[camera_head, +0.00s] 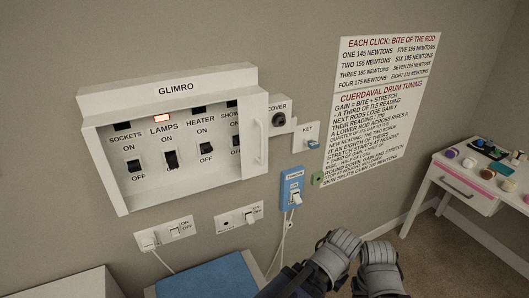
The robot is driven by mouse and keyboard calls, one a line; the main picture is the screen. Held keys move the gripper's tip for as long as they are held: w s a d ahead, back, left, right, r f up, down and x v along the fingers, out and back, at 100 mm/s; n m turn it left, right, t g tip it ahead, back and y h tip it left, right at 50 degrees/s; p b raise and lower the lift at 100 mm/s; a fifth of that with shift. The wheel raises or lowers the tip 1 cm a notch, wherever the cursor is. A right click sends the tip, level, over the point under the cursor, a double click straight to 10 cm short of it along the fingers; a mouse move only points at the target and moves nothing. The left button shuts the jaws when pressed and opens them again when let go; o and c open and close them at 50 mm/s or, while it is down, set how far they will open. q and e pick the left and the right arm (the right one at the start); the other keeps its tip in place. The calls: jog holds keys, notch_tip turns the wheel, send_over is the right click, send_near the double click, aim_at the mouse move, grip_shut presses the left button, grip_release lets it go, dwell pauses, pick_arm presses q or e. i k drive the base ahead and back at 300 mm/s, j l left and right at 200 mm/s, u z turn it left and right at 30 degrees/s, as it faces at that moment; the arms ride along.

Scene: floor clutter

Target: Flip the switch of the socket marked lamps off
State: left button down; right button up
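The white wall panel headed GLIMRO (180,90) has several black switches with ON above and OFF below. The switch under the LAMPS label (171,160) is second from the left. It looks longer than its neighbours; I cannot be sure which way it is tipped. A lit, pale reddish indicator (162,118) sits above that label, while the other indicators look dark. My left gripper (343,240) and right gripper (379,250) are close together at the bottom, below and right of the panel, apart from it. Their fingertips are too unclear to tell open from shut.
A COVER knob (278,119) and a KEY plate (306,138) are right of the panel. Below are two white switched sockets (164,234) (239,217) and a blue switch box (292,188). A blue-topped surface (208,279) and a cluttered white desk (455,180) stand nearby.

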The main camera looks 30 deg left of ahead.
aim_at(174, 233)
jog(key=k+j+u, duration=0.1)
jog(key=u, duration=1.65)
jog(key=k+j, duration=0.05)
jog(key=j, duration=0.05)
